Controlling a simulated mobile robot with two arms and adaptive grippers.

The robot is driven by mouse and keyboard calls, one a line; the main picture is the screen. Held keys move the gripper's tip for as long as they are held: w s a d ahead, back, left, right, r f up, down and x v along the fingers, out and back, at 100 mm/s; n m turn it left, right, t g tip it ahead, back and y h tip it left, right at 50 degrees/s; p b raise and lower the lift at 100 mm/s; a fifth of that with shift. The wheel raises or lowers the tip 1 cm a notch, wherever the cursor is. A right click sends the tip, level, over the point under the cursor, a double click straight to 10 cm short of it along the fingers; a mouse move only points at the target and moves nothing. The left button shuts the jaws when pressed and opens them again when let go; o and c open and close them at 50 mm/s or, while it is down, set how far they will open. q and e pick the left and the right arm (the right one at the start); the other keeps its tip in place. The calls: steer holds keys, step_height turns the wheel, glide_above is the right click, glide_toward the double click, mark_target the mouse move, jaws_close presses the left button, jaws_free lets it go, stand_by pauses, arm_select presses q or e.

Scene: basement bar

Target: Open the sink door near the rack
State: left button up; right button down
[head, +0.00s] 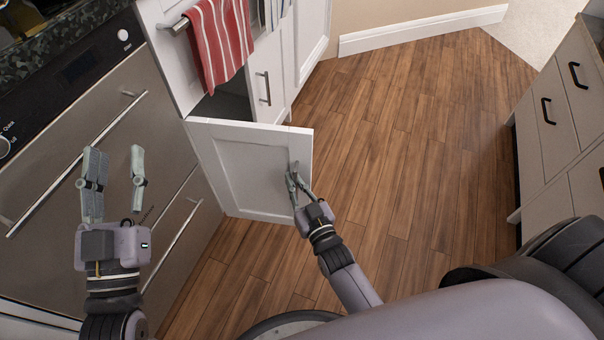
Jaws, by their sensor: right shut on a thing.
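The white sink cabinet door (245,165) stands swung out from its cabinet, below the rail with the towels. Its edge juts toward the room and a dark gap into the cabinet (226,104) shows above it. My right gripper (295,180) is shut on the door's handle, near the door's outer edge; the fingers hide most of the handle. My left gripper (112,180) is open and empty, its fingers pointing up, in front of the dishwasher front at the left. A second white door (272,80) with a metal handle is closed beside the opening.
A steel appliance (100,130) with long bar handles stands at the left. Drawers (560,110) line the right. The wooden floor (420,150) between is clear.

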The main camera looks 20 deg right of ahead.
arm_select(q)
steer(key=shift+w+f+g, duration=0.2)
steer(key=shift+f+g, duration=0.2)
steer(key=shift+f, duration=0.25)
arm_select(e)
steer(key=shift+s+a, duration=0.25)
steer(key=shift+s, duration=0.05)
steer(key=c, duration=1.7)
jaws_free()
arm_select(q)
steer(key=shift+d, duration=0.1)
arm_select(e)
steer(key=s, duration=1.2)
steer(key=shift+d, duration=0.3)
